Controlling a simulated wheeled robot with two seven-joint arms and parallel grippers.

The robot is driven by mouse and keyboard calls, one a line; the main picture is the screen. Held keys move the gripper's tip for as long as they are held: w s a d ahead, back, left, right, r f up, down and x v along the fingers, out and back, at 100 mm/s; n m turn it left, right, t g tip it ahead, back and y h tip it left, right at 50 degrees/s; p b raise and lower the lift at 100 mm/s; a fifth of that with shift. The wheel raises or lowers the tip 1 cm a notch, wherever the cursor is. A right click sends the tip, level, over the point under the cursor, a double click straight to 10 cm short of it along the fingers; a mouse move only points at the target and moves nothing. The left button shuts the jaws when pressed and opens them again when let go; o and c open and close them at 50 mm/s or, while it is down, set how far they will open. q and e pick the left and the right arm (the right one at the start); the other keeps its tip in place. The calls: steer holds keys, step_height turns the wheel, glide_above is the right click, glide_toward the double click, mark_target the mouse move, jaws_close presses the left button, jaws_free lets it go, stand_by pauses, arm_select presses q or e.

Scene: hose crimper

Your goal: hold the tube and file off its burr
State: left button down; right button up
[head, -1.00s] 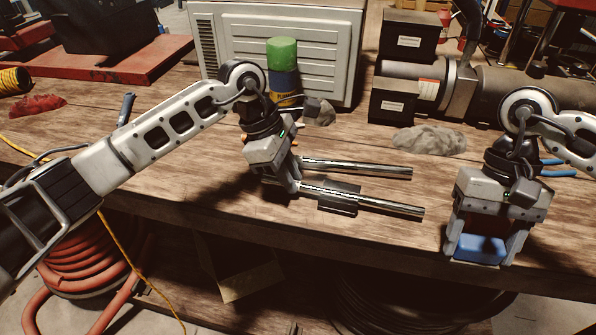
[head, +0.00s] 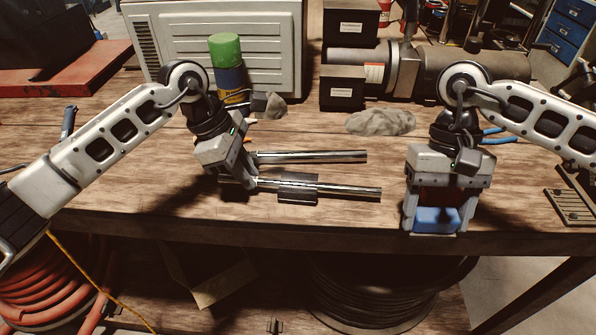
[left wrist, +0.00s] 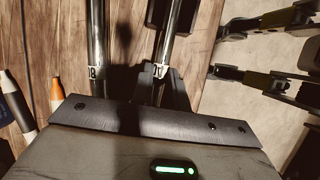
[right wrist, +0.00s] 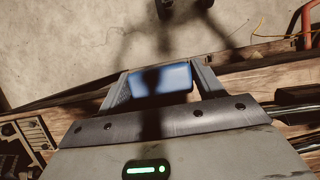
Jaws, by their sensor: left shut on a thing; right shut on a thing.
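Two shiny metal tubes lie side by side on the bench. The rear tube (head: 320,157) is free and also shows in the left wrist view (left wrist: 97,35). The front tube (head: 350,189) passes through a dark block (head: 298,187). My left gripper (head: 243,184) is shut on the front tube near its left end; in the left wrist view the fingers flank this tube (left wrist: 168,45), which bears a small numbered label. My right gripper (head: 435,225) is shut on a blue block (head: 436,218) at the bench's front edge, right of the tube ends. The blue block fills the space between its fingers (right wrist: 160,80). No separate file is recognisable.
Dark boxes (head: 347,90) and a large grey cylinder (head: 470,72) stand at the back. A slotted dark plate (head: 570,206) lies at right. Bare bench separates the tube ends from my right gripper.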

stand_by(0.5)
steer(key=w+a+r+m+t+y, duration=0.1)
steer(key=w+a+r+m+y, duration=0.1)
steer(key=w+a+r+m, duration=0.3)
steer(key=w+a+r+m+y, duration=0.1)
steer(key=w+a+r+m, duration=0.25)
steer(key=a, duration=0.45)
glide_above(347, 187)
steer(key=shift+m, duration=0.25)
steer(key=shift+w+d+f, duration=0.1)
steer(key=shift+d+f, duration=0.05)
steer(key=shift+f, duration=3.5)
steer(key=shift+d+f, duration=0.45)
steer(key=shift+f, duration=0.25)
steer(key=shift+c, duration=0.4)
steer(key=shift+s+d, duration=0.2)
steer(key=shift+d, duration=2.45)
steer(key=shift+w+a, duration=0.15)
steer(key=shift+a, duration=3.05)
step_height(347, 187, up, 8)
steer(key=shift+d+r, duration=0.1)
